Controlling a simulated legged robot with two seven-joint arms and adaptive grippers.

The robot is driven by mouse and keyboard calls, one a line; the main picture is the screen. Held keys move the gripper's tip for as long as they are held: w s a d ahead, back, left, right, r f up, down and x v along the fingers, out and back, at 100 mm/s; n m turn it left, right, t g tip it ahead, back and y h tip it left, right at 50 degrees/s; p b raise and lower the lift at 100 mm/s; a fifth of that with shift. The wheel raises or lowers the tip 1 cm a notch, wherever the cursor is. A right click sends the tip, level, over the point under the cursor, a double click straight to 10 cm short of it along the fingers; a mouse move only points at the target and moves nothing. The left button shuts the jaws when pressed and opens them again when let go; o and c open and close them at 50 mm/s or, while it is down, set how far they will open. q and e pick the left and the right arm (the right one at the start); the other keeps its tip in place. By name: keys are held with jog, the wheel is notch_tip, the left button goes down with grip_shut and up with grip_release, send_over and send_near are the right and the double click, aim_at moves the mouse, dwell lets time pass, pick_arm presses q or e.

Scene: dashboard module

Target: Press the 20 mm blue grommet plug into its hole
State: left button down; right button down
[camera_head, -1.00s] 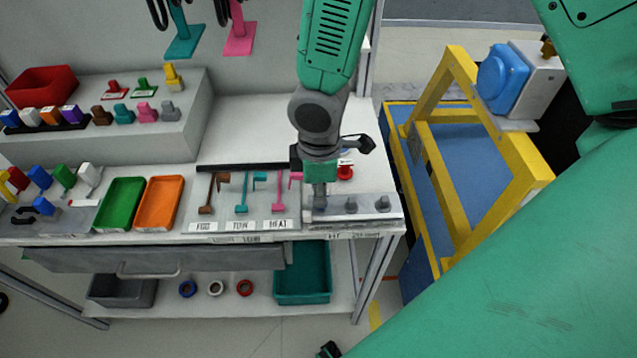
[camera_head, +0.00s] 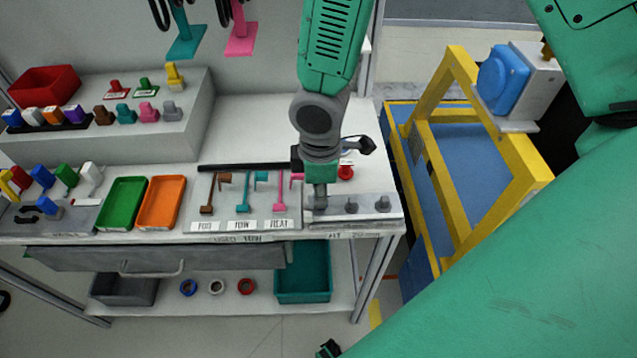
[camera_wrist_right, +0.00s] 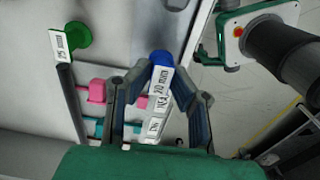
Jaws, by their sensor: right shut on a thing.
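My right gripper (camera_head: 319,201) points down at the left end of the grey strip with pegs (camera_head: 368,212) at the bench's front right. In the right wrist view, my right gripper (camera_wrist_right: 160,82) is shut on the blue grommet plug (camera_wrist_right: 160,58), whose rounded blue end shows between the fingertips. A white label strip reading 20 mm (camera_wrist_right: 159,85) shows between the fingers. The plug is hidden in the head view. I cannot see its hole, nor tell whether the plug touches a surface. My left gripper is not in view.
A red knob (camera_head: 345,173) stands close behind. A green disc (camera_wrist_right: 77,37) shows in the wrist view. A yellow frame (camera_head: 450,150) stands right.

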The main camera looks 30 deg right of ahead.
jog(key=shift+p, duration=0.35)
jog(key=shift+f+b, duration=0.4)
jog(key=shift+f, duration=0.25)
dwell(0.4)
jog(key=c, duration=1.4)
grip_release()
jog(key=shift+o, duration=0.2)
jog(key=shift+r, duration=0.3)
notch_tip(320, 180, up, 11)
jog(key=shift+r, duration=0.15)
